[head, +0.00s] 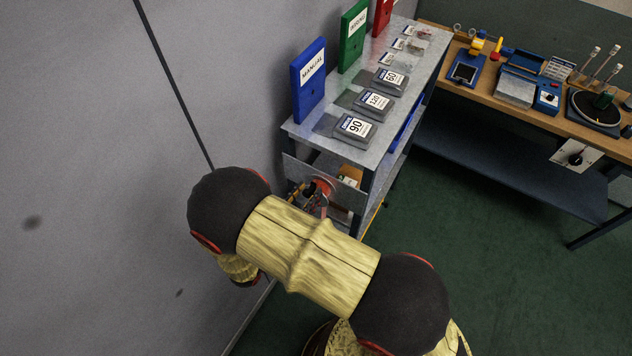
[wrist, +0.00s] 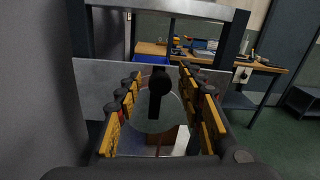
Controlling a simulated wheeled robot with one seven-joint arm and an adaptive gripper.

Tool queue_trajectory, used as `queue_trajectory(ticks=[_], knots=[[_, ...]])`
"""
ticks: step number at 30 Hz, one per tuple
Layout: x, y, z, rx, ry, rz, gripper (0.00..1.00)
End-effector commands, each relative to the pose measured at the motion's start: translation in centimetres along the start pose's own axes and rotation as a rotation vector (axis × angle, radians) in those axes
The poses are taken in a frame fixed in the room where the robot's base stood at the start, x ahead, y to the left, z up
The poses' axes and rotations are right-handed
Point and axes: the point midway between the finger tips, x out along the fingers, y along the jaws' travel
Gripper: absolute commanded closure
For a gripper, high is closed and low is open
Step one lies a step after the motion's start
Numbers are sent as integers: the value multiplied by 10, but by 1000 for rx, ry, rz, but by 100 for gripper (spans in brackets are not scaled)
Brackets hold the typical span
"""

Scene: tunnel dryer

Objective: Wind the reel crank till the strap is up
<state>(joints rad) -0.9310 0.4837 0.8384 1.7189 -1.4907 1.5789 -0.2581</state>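In the wrist view the reel (wrist: 172,112) is a pale round disc on a grey plate, straight ahead. Its crank (wrist: 158,100) is a black arm with a round dark knob at the top, standing about upright. My gripper (wrist: 159,77) is open, with its yellow-padded fingers to the left and right of the crank and gaps on both sides. In the head view a red round part (head: 322,187), apparently the reel, shows at the end of the shelf unit, partly behind my arm. I cannot make out the strap for certain.
A metal shelf unit (head: 350,158) carries upright binders, among them a blue manual (head: 309,80), and several numbered blocks (head: 355,128). A grey wall (head: 90,180) is close on the left. A workbench (head: 540,118) with tools stands at the back right. Green floor (head: 480,230) is clear.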

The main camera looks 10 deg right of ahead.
Motion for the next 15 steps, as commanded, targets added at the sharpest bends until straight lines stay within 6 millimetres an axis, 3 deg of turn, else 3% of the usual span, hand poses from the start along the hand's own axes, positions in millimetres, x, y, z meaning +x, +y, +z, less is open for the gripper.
queue_trajectory(ticks=[7, 15], knots=[[36, 0, 0, 2, 1, -2, 62], [48, 0, 0, 2, 0, 0, 62]])
